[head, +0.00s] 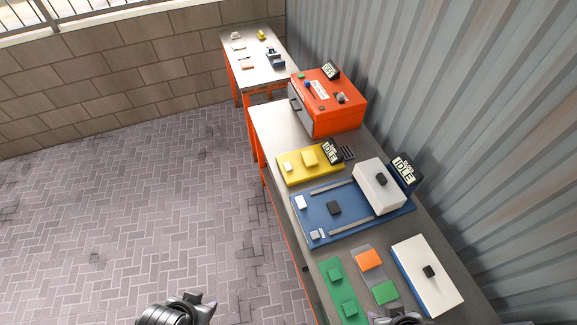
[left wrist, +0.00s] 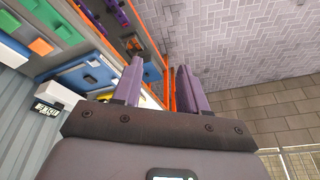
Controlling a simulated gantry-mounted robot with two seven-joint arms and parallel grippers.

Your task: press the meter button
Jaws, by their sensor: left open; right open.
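No device carries a readable meter label, so I cannot tell which is the meter. In the head view, a yellow plate (head: 295,177) has a white button-like block (head: 288,167), a yellow block (head: 310,158) and a black IDLE display (head: 332,152). A blue plate (head: 317,202) has pale and dark blocks, a white box (head: 372,190) and an IDLE display (head: 404,170). My left gripper (head: 203,299) is left of the bench at the bottom edge; its open fingers also show in the left wrist view (left wrist: 158,85). My right gripper (head: 400,317), largely cut off, is open near the bench's front end.
A red box (head: 345,110) with a display stands farther back on the bench. Green, orange and white-topped blue pieces (head: 430,280) occupy the near end. A second table (head: 252,70) holds small items. A corrugated wall (head: 480,100) stands right; the paved floor (head: 130,200) is clear.

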